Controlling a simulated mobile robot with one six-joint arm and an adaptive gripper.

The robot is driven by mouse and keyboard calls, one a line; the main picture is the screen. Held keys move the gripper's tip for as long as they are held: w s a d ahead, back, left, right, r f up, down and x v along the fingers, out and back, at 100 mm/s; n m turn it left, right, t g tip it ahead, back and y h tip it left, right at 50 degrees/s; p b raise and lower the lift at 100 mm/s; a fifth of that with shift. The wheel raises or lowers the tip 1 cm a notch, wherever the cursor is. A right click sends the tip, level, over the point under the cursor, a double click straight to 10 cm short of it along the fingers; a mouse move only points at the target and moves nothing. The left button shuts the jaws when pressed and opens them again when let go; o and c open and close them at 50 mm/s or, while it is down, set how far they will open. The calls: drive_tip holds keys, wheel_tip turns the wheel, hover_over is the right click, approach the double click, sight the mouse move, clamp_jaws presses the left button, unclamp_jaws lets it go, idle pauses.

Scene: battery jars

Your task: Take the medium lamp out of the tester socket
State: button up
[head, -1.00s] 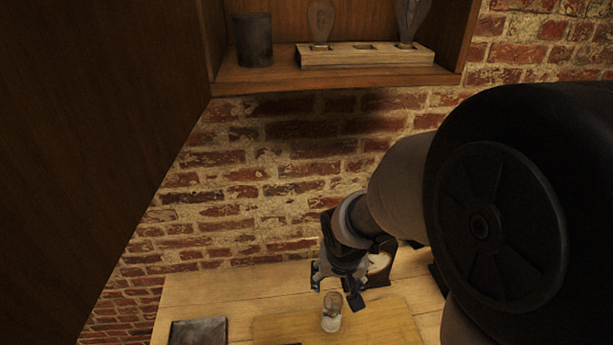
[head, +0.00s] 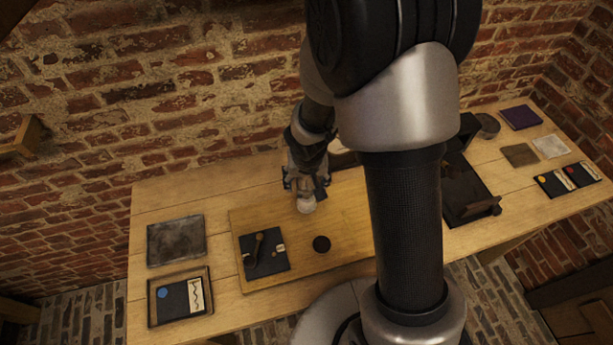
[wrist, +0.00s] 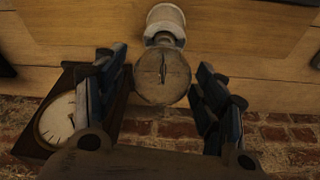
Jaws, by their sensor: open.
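The lamp (wrist: 162,77) is a round, dim glass bulb with a dark filament. In the wrist view it stands in a pale socket (wrist: 165,20), bulb towards me. My gripper (wrist: 159,64) is open, with one finger on each side of the bulb and visible gaps between; it does not hold it. In the head view my gripper (head: 303,184) is over the wooden board, and the pale lamp (head: 306,205) shows just below its fingers. The lamp's base is hidden inside the socket.
A dial gauge in a dark case (wrist: 58,122) stands close to the left finger in the wrist view. A dark apparatus (head: 465,190) stands at right.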

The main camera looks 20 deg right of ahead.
drive_tip(key=shift+w+f, duration=0.2)
drive_tip(key=shift+f, duration=0.4)
drive_tip(key=shift+c, duration=0.5)
drive_tip(key=c, duration=1.2)
drive_tip(key=shift+a+r+n+y+p, duration=0.15)
drive_tip(key=shift+n+y+p, duration=0.25)
drive_tip(key=shift+n+p, duration=2.05)
drive_tip(key=shift+a+n+y+p, duration=0.15)
drive_tip(key=shift+n+y+p, duration=0.5)
drive_tip(key=shift+p, duration=3.05)
drive_tip(key=shift+s+n+p, duration=0.1)
drive_tip(key=shift+n+p, duration=0.4)
drive_tip(key=shift+p, duration=0.35)
drive_tip(key=shift+s+a+n+g+y+p, duration=0.1)
drive_tip(key=shift+n+g+y+p, duration=0.2)
drive_tip(key=shift+n+p, duration=1.55)
drive_tip(key=shift+s+a+n+g+y+p, duration=0.25)
drive_tip(key=shift+n+p, duration=0.7)
drive_tip(key=shift+p, duration=1.8)
drive_tip(key=shift+w+d+n+g+p, duration=0.1)
drive_tip(key=shift+n+g+p, duration=0.25)
drive_tip(key=shift+n+p, duration=1.6)
